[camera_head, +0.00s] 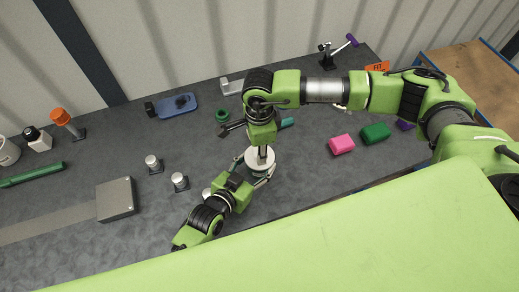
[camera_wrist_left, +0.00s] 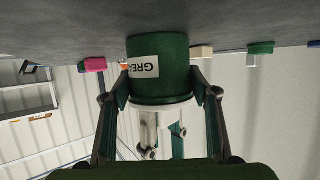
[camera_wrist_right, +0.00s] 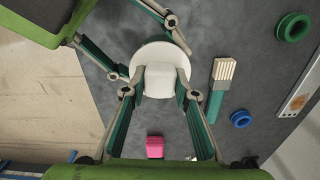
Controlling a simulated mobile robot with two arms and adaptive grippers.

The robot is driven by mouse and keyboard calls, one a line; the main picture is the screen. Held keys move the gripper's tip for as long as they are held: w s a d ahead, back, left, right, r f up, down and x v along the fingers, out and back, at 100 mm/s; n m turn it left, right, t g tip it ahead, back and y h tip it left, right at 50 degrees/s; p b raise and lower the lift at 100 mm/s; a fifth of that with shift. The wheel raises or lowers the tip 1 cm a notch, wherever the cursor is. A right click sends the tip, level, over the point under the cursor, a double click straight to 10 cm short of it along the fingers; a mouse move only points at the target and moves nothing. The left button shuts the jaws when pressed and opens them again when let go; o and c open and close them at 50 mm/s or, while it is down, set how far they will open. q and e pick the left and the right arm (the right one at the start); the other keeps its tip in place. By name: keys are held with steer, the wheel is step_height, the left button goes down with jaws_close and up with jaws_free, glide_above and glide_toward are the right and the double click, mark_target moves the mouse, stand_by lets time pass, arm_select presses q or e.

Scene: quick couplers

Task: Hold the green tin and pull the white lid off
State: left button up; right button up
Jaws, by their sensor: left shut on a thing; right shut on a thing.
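The green tin (camera_wrist_left: 160,55) with a pale lettered label appears upside down in the left wrist view, at the table surface. My left gripper (camera_wrist_left: 160,76) is shut around its sides. The white lid (camera_wrist_left: 160,108) sits against the tin's top rim, with no clear gap. It also shows in the head view (camera_head: 258,161) and as a white disc with a raised block-like grip in the right wrist view (camera_wrist_right: 152,52). My right gripper (camera_wrist_right: 158,94) comes from above and is shut on that grip. The tin is mostly hidden in the head view by the lid and grippers.
A brush-like teal-handled tool (camera_wrist_right: 216,92) lies near the tin. Green (camera_head: 222,115) and blue rings (camera_wrist_right: 241,119) lie nearby. Pink (camera_head: 341,144) and green blocks (camera_head: 375,132) are to the right. Metal knobs (camera_head: 153,163) and a grey box (camera_head: 116,199) stand left.

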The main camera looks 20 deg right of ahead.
arm_select(q)
steer(key=shift+r, duration=0.3)
arm_select(e)
steer(key=shift+o, duration=0.3)
arm_select(q)
steer(key=shift+d, duration=0.1)
arm_select(e)
steer(key=shift+c, duration=1.2)
arm_select(q)
steer(key=shift+w+r, duration=0.1)
arm_select(e)
steer(key=shift+r, duration=0.15)
steer(key=shift+r, duration=1.15)
steer(key=shift+r, duration=0.25)
steer(key=shift+r, duration=1.95)
